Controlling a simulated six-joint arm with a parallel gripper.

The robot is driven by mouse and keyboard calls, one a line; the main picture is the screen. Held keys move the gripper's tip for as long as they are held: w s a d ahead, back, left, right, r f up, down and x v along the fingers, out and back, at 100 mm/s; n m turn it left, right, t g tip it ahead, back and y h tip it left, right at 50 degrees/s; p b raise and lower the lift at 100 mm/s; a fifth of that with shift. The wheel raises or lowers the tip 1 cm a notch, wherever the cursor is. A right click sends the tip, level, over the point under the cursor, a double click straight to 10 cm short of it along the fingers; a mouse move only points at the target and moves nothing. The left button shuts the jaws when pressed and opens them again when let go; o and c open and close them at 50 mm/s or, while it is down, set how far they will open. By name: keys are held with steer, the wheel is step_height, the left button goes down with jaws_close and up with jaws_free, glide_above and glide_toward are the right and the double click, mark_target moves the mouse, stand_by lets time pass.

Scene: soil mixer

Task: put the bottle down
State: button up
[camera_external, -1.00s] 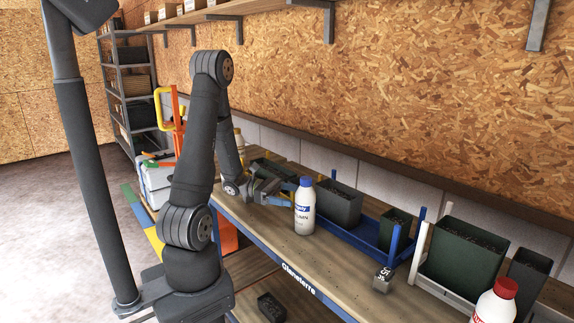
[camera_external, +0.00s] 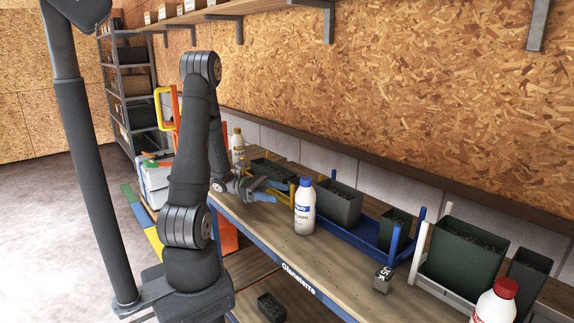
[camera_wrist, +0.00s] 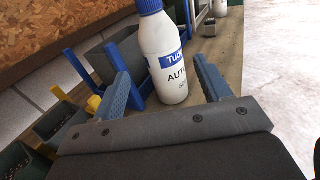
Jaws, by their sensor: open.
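A white bottle with a blue cap and blue label (camera_external: 305,208) stands upright on the wooden workbench (camera_external: 262,222), close to its front edge. My gripper (camera_external: 268,191) is to the left of the bottle, open and apart from it. In the wrist view the bottle (camera_wrist: 164,60) stands beyond my gripper (camera_wrist: 166,80), between the lines of its two blue fingers. No finger touches the bottle there.
Dark planters (camera_external: 340,204) with soil stand in blue and yellow trays behind the bottle. A small grey weight block (camera_external: 383,279) and a white bottle with a red cap (camera_external: 495,302) are to the right. Bench surface is free between bottle and block.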

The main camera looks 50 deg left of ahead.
glide_toward(310, 216)
steer(key=a, duration=0.1)
steer(key=a+f, duration=0.1)
steer(key=a, duration=0.1)
steer(key=shift+w+a+f, duration=0.1)
steer(key=shift+w+a, duration=0.1)
steer(key=shift+w, duration=0.05)
steer(key=shift+d+f, duration=0.1)
steer(key=shift+f, duration=0.25)
steer(key=shift+d+f, duration=0.1)
steer(key=shift+d, duration=0.1)
steer(key=x, duration=0.6)
steer(key=shift+x, duration=2.8)
steer(key=shift+w+a+r, duration=0.1)
steer(key=shift+w+r, duration=0.1)
steer(key=shift+c, duration=0.4)
steer(key=c, duration=1.2)
steer(key=shift+r, duration=0.1)
